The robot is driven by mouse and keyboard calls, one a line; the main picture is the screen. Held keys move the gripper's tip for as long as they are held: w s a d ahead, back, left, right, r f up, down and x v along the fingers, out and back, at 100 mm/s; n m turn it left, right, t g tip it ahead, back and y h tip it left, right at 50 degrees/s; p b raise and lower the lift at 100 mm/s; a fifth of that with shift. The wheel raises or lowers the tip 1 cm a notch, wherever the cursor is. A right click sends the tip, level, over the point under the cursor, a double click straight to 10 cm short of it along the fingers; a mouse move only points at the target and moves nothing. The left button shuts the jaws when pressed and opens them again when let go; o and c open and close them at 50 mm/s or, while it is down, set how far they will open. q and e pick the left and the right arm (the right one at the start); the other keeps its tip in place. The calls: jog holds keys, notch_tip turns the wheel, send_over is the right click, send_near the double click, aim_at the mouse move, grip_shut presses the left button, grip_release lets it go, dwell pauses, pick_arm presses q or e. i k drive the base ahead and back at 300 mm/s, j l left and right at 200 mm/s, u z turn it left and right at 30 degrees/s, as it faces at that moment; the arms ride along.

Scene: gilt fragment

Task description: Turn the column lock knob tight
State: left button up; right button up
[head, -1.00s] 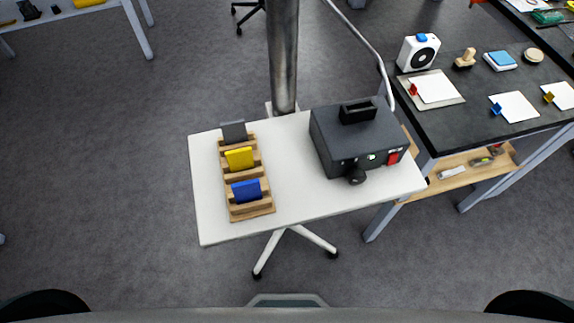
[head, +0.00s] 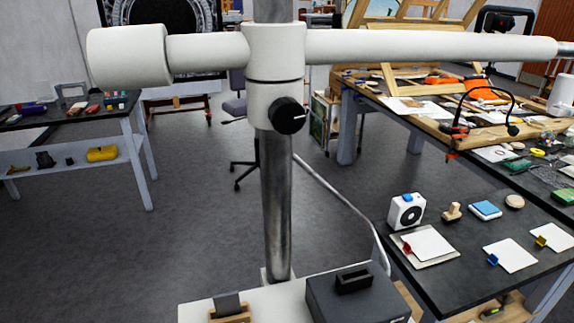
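Neither of my grippers shows in the head view, so nothing of mine is seen near the knob.
Below the column is a white tabletop (head: 200,308) with a black box (head: 352,300) and a wooden rack (head: 232,314). A dark workbench (head: 460,262) with cards and small items stands at the right. Another table (head: 70,118) stands at the far left. Air around the knob looks clear.

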aim_at(287, 116)
jog(key=k+l, duration=1.15)
jog(key=l, duration=0.15)
